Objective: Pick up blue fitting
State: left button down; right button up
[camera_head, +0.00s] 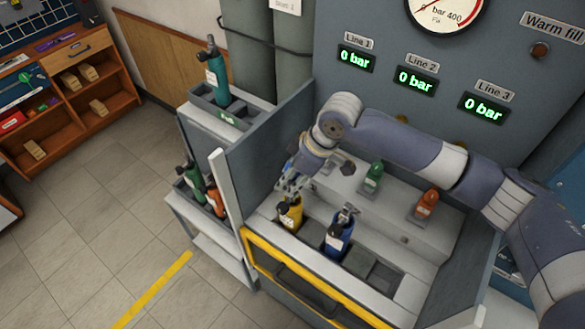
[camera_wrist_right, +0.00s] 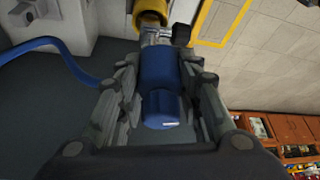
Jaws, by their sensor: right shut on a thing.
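The blue fitting (camera_wrist_right: 163,75) is a blue cylinder with a rounded end, between the fingers of my right gripper (camera_wrist_right: 160,105) in the right wrist view. The gripper is shut on it. Beyond its far end are a metal neck and a yellow cylinder (camera_wrist_right: 150,12); I cannot tell whether the fitting touches them. In the head view, my right gripper (camera_head: 290,182) is just above the yellow bottle (camera_head: 290,213) at the bench's left, and the fitting is mostly hidden there. My left gripper is not in view.
A blue bottle (camera_head: 338,235) stands right of the yellow one. Green (camera_head: 374,176) and orange (camera_head: 427,202) fittings sit on the ledge behind. A grey side panel (camera_head: 265,140) rises at the left. A blue hose (camera_wrist_right: 65,55) curves left in the wrist view.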

jog(key=s+a+r+p, duration=0.1)
jog(key=s+p, duration=0.7)
jog(key=s, duration=0.6)
jog(key=shift+s+a+r, duration=0.2)
jog(key=shift+s+a, duration=0.15)
jog(key=shift+a, duration=0.05)
jog(key=shift+d, duration=0.1)
